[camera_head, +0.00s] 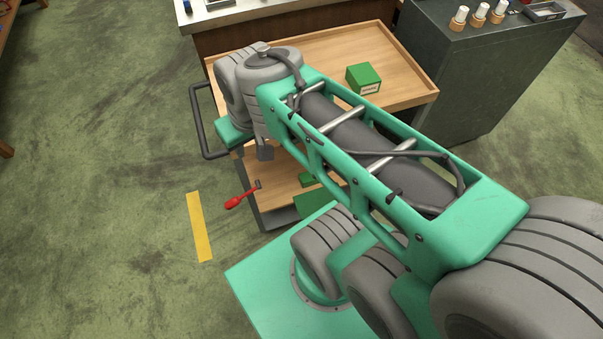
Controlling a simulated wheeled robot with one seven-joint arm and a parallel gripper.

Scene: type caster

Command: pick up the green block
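A green block (363,78), box-shaped with a pale label on its front, sits on the wooden top of a cart (405,95), toward the right side. A smaller green piece (307,180) shows on the cart's lower shelf, partly hidden by my arm. My arm reaches from the lower right across the cart, with its wrist over the cart's left end. My gripper (265,151) is mostly hidden under the wrist; only a grey part shows, left of the labelled block and apart from it. I cannot see whether it is open.
The cart's top has a raised rim and a dark handle (196,126) at left. A red-handled tool (240,197) overhangs the lower shelf. A dark cabinet (480,75) with several white-capped bottles stands at right, a bench behind. Yellow tape (199,227) marks the open floor at left.

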